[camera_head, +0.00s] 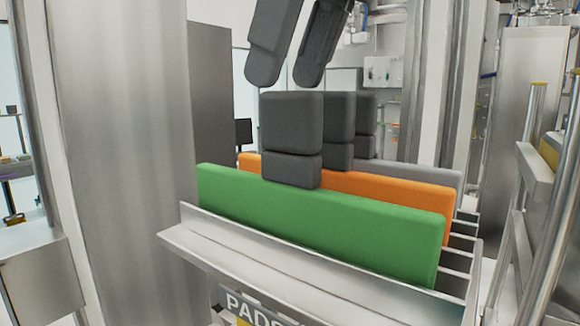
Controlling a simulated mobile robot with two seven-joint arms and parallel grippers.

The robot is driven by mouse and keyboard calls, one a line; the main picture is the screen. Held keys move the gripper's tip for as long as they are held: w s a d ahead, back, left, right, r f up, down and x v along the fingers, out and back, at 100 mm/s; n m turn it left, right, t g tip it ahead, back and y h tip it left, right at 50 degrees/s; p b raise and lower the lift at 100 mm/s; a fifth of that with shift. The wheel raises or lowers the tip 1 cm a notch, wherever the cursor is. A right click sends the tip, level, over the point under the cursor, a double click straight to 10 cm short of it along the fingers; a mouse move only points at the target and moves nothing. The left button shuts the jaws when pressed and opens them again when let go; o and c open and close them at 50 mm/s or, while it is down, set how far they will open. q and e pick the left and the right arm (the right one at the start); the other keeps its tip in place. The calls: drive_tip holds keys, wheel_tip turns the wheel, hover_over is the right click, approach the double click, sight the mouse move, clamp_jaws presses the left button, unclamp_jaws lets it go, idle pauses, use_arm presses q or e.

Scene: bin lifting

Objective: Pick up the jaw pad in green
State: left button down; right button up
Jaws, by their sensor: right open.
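The green jaw pad (325,225) stands on edge in the front slot of a metal rack (310,265) labelled PADS. It has a dark grey two-block grip (291,125) at its upper middle. My right gripper (287,82) is above the pads, its two dark fingers apart and pointing down. Its fingertips show just above the top of the grip in the picture, with nothing between them. How far it is in depth from the grip I cannot tell. My left gripper is not in view.
Behind the green pad stand an orange pad (390,194) and a grey pad (430,177), with similar dark grips close behind the front one. A broad metal column (120,150) stands at the left. A metal frame with rails (535,185) stands at the right.

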sight(284, 118)
drive_tip(key=x, duration=0.2)
drive_tip(key=d+x, duration=0.1)
drive_tip(key=x, duration=0.2)
drive_tip(key=shift+w+f, duration=0.2)
drive_tip(key=shift+f, duration=0.25)
drive_tip(key=shift+a+f, duration=0.15)
drive_tip(key=shift+a, duration=0.05)
drive_tip(key=shift+c, duration=0.4)
clamp_jaws()
idle(0.5)
